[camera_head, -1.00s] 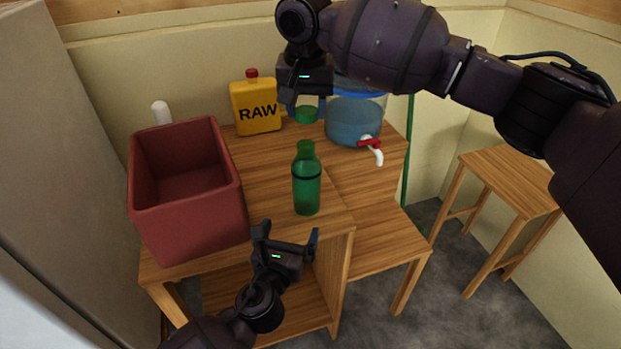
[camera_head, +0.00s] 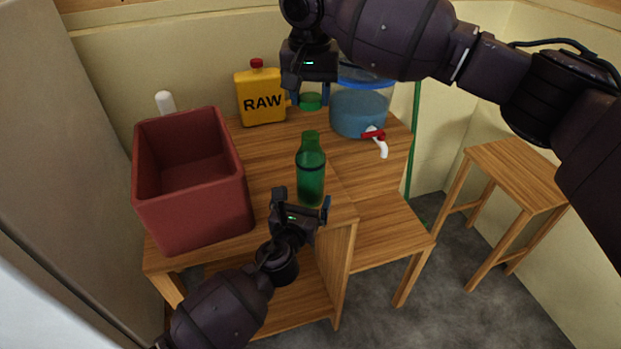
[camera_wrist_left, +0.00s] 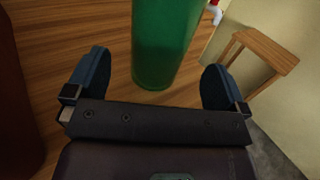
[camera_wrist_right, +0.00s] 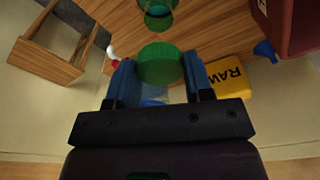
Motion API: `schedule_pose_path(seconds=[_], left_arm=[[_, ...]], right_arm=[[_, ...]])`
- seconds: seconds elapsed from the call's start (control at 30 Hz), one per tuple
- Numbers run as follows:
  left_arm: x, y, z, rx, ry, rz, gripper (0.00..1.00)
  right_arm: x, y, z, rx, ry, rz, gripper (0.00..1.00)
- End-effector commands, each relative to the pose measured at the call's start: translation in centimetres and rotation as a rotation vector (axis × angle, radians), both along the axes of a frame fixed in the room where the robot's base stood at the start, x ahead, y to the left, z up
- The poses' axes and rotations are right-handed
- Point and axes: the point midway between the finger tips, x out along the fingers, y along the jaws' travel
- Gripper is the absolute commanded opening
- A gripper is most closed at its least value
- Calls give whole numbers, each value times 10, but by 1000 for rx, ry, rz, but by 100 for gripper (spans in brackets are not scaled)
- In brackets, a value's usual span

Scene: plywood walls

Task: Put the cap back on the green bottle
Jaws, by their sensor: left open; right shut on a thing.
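The green bottle (camera_head: 311,172) stands upright and uncapped on the wooden table, near its front edge. It also shows in the left wrist view (camera_wrist_left: 163,45). My left gripper (camera_head: 304,200) is open just in front of the bottle's lower part, with the bottle ahead between its fingers. My right gripper (camera_head: 309,98) is shut on the green cap (camera_head: 310,102), held beyond and above the bottle, apart from it. The cap also shows between the blue fingertips in the right wrist view (camera_wrist_right: 160,64), with the bottle's top (camera_wrist_right: 158,18) beyond it.
A red bin (camera_head: 197,208) stands left of the bottle. A yellow RAW jug (camera_head: 261,99) and a blue water container (camera_head: 359,111) with a red-handled tap (camera_head: 374,134) stand at the back. A small wooden stool (camera_head: 517,172) is at the right. The tabletop between bin and bottle is clear.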

Motion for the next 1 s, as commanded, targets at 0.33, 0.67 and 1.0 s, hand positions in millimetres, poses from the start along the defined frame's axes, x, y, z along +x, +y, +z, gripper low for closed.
schedule_pose_path(seconds=[0.33,0.67,1.0], left_arm=[[45,-13,0,0,-1,2,100],[56,-16,0,0,-1,0,100],[55,-15,0,0,0,1,77]], right_arm=[[0,0,0,0,0,0,26],[0,0,0,0,0,0,26],[0,0,0,0,0,0,26]])
